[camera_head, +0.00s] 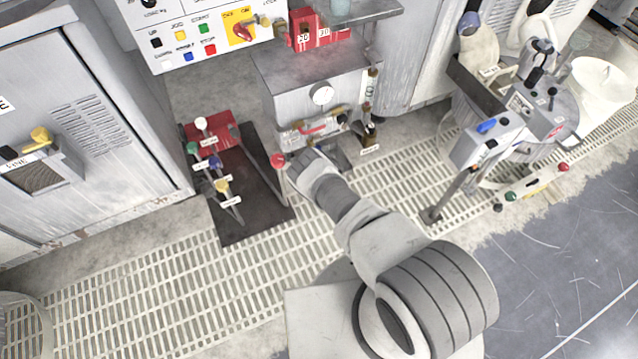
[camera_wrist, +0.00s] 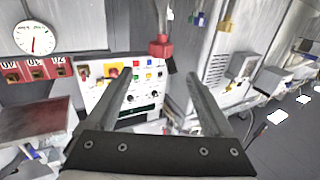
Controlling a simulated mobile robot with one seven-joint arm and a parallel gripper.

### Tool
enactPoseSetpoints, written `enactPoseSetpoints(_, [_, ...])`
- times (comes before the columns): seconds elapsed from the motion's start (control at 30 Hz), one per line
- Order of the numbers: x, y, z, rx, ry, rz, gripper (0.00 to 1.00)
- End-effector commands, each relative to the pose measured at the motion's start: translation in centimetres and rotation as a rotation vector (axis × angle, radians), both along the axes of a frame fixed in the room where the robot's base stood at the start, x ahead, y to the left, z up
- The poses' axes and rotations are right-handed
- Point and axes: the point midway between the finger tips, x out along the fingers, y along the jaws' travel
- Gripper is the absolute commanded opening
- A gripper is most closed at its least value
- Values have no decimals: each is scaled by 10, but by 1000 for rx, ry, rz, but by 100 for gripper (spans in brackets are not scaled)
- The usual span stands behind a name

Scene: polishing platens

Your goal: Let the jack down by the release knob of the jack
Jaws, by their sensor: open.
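A red unit (camera_head: 212,128) sits on a dark floor plate, with several tagged levers topped by white, green, blue and yellow knobs. A red knob (camera_head: 277,160) stands at the plate's right side, just left of my gripper (camera_head: 294,161). In the wrist view my gripper (camera_wrist: 158,82) is open, with nothing between its fingers. I cannot tell which knob is the jack's release, as the tags are too small to read.
A grey bench with a pressure gauge (camera_head: 321,94) stands behind my gripper, with red numbered blocks (camera_head: 308,38) on top. A button panel (camera_head: 195,37) is at upper left, a grey cabinet (camera_head: 85,110) at left. Slatted floor grating (camera_head: 150,285) is clear in front.

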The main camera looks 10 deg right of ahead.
Motion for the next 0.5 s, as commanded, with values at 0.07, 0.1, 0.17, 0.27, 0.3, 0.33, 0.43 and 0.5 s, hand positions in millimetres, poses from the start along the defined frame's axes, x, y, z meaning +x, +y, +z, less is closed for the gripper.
enactPoseSetpoints(0.07, [-5, -7, 6, 3, -2, -6, 86])
enactPoseSetpoints(0.1, [-8, -9, 7, 5, -5, -6, 86])
enactPoseSetpoints(0.17, [-11, -13, 3, 3, -2, -7, 86])
enactPoseSetpoints(0.27, [-17, -18, 2, 1, -1, -7, 86])
enactPoseSetpoints(0.3, [-19, -20, 2, 2, 1, -6, 86])
enactPoseSetpoints(0.33, [-21, -21, 1, 1, -1, -6, 86])
enactPoseSetpoints(0.43, [-25, -24, 2, 1, -2, -4, 86])
enactPoseSetpoints(0.5, [-27, -25, 2, 3, -3, -2, 86])
